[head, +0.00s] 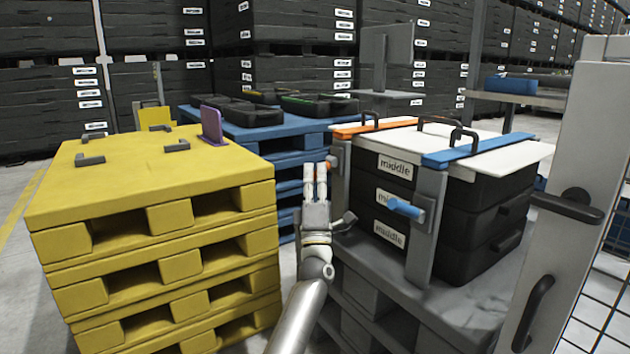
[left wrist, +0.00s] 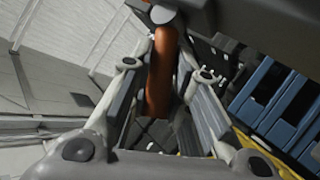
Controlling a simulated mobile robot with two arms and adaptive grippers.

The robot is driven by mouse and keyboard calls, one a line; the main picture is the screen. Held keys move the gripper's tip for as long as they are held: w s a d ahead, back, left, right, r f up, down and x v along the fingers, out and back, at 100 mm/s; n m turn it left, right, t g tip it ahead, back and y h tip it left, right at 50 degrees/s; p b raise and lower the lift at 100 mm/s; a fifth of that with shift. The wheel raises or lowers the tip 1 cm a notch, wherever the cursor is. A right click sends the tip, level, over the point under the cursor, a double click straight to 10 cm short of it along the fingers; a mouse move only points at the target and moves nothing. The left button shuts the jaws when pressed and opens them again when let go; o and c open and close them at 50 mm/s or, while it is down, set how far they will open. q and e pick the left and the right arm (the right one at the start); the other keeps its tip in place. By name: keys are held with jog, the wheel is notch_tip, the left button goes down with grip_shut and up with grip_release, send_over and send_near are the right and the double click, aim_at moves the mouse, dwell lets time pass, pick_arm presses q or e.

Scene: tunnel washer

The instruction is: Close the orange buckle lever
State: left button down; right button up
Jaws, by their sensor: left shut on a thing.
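The orange buckle lever (left wrist: 160,72) stands between the two fingers of my left gripper (left wrist: 165,108) in the left wrist view. In the head view only a small orange bit of it (head: 331,159) shows beside the fingertips. My left gripper (head: 316,175) is shut on the lever, at the left side of the stack of black crates (head: 475,230) labelled "middle". The orange strap (head: 375,127) runs over the white lid of the stack. My right gripper is not in view.
A blue strap (head: 475,150) with a blue lever (head: 404,209) is on the stack's front. The stack stands on a grey pallet (head: 465,305). Yellow pallets (head: 150,190) stand close at left, blue pallets (head: 250,130) behind. A grey panel with black handles (head: 570,205) stands at right.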

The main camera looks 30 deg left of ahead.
pick_arm(q)
jog(key=c, duration=1.3)
grip_release()
jog(key=shift+c, duration=0.2)
jog(key=v, duration=1.2)
jog(key=shift+f, duration=0.1)
